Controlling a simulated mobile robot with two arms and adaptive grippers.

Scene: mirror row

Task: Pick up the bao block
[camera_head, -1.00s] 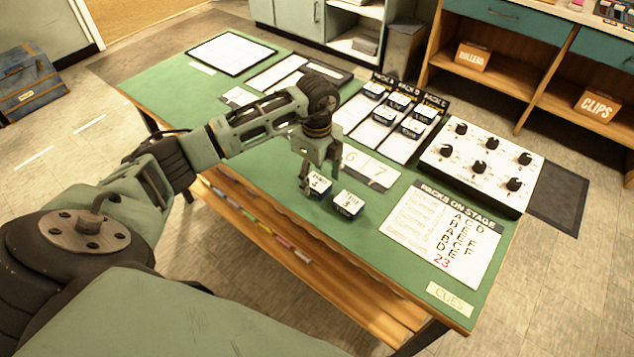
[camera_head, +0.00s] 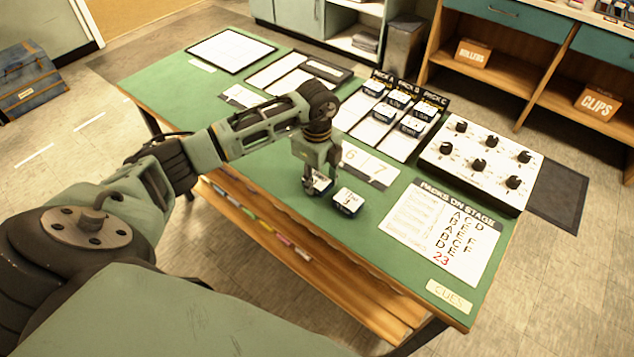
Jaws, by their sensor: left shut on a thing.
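Two small white-topped, dark-sided blocks sit side by side on the green table near its front edge. The left block (camera_head: 323,183) is between the fingers of my left gripper (camera_head: 314,187), which is lowered over it from above and shut on it. The fingers hide much of this block, and its label cannot be read, so I cannot tell for sure that it is the bao block. The other block (camera_head: 348,201) stands just to the right, apart from the fingers. The held block appears still at table level. My right gripper is out of view.
A rack board (camera_head: 398,143) with several similar blocks lies behind. A white card marked 6 and 7 (camera_head: 366,165) is close behind the two blocks. A white knob panel (camera_head: 480,163) and a printed sheet (camera_head: 440,228) lie to the right. The front-left table area is clear.

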